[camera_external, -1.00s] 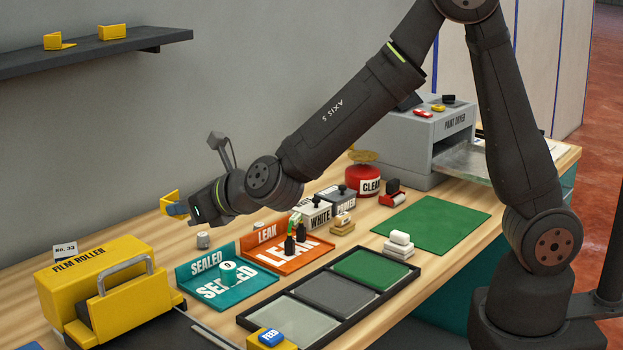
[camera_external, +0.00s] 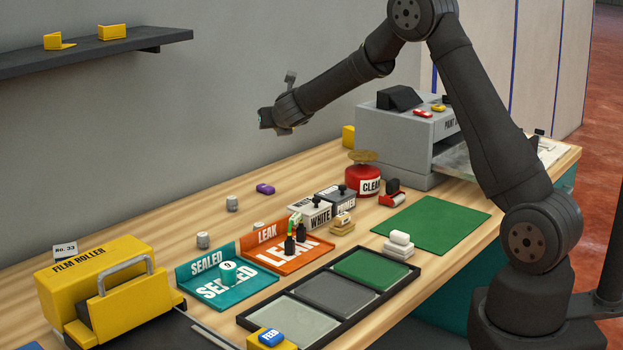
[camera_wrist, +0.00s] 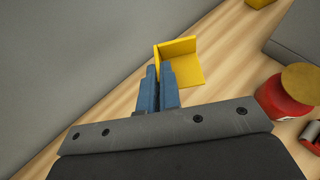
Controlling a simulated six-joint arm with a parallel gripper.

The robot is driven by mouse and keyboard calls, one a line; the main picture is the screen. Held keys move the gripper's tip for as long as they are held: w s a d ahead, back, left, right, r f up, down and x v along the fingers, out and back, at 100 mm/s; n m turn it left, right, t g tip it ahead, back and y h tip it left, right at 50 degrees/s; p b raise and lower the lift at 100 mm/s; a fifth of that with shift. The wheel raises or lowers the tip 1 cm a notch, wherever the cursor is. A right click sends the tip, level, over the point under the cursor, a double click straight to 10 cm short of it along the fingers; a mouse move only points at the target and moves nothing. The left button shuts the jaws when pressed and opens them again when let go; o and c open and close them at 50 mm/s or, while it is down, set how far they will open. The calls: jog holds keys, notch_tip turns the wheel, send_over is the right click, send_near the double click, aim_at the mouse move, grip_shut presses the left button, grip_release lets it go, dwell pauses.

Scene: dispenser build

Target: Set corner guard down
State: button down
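The yellow corner guard (camera_wrist: 182,60) is L-shaped and sits at the tips of my gripper's blue fingers in the wrist view. My gripper (camera_wrist: 158,68) is closed on one edge of it, with the rest of the guard reaching out to the right. In the external view my gripper (camera_external: 265,118) is raised in front of the grey wall, beyond the bench's back edge in the picture. The guard and the fingertips are hidden there by the wrist.
A yellow block (camera_external: 348,136) stands beside the grey paint dryer (camera_external: 400,140); it also shows in the wrist view (camera_wrist: 258,3). A red can (camera_external: 362,182) stands in front. Two yellow pieces lie on the wall shelf (camera_external: 90,52).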

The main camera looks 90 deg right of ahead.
jog(key=s+d+m+g, duration=0.3)
jog(key=s+d, duration=0.8)
jog(key=s, duration=0.2)
send_over(283, 185)
notch_tip(283, 185, down, 15)
jog(key=shift+a+r, duration=0.1)
jog(key=shift+f, duration=2.05)
jog(key=shift+f, duration=0.2)
jog(key=c, duration=1.6)
grip_release()
jog(key=shift+c, duration=0.2)
jog(key=shift+r, duration=0.1)
